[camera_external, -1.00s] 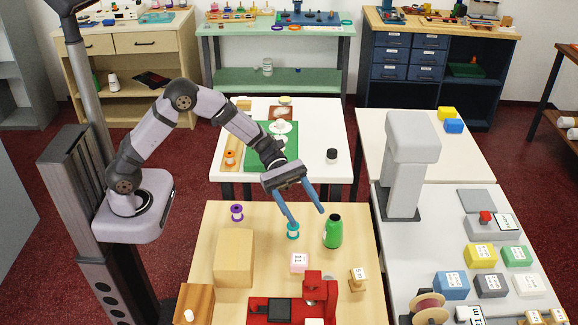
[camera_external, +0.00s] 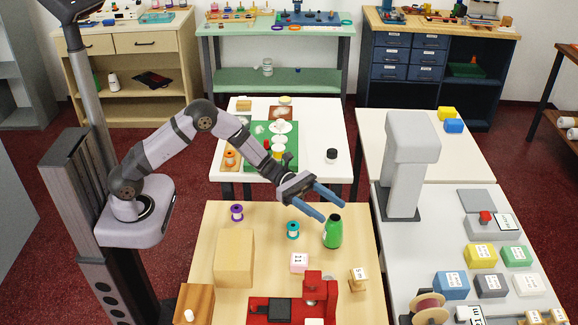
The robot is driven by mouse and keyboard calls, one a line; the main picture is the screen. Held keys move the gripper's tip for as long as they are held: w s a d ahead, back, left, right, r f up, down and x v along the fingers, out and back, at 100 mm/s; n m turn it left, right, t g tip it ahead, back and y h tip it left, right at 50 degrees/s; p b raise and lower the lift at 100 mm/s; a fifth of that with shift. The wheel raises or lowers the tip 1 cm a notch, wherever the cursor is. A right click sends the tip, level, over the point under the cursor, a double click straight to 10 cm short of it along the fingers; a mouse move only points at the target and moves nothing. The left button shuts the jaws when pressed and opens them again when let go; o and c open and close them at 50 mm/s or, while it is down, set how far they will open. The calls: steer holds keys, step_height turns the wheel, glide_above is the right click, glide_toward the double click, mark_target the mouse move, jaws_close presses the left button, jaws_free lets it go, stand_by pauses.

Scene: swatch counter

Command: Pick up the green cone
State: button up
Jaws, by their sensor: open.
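The green cone (camera_external: 333,233) looks like a green bottle-shaped spool with a dark top. It stands upright on the light wooden table, right of the teal spool (camera_external: 293,230). My gripper (camera_external: 331,206) is open, with its two blue fingers pointing right and a little down. The fingertips are close to the cone's top in the picture, and the lower finger ends just left of it. I cannot tell whether they touch it. Nothing shows between the fingers.
A purple spool (camera_external: 237,212), a wooden block (camera_external: 235,258), a pink labelled cube (camera_external: 299,262) and a red device (camera_external: 322,290) share the wooden table (camera_external: 275,212). A small tan labelled block (camera_external: 358,279) stands front right. A grey machine (camera_external: 408,165) rises on the right counter.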

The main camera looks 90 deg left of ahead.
mark_target(332, 216)
steer(key=shift+w+d+f, duration=0.3)
steer(key=shift+f, duration=0.2)
steer(key=shift+w+d+f, duration=0.3)
steer(key=shift+f, duration=0.15)
steer(key=shift+w+d+p, duration=0.3)
steer(key=shift+p+x, duration=0.6)
steer(key=shift+x, duration=1.85)
jaws_close()
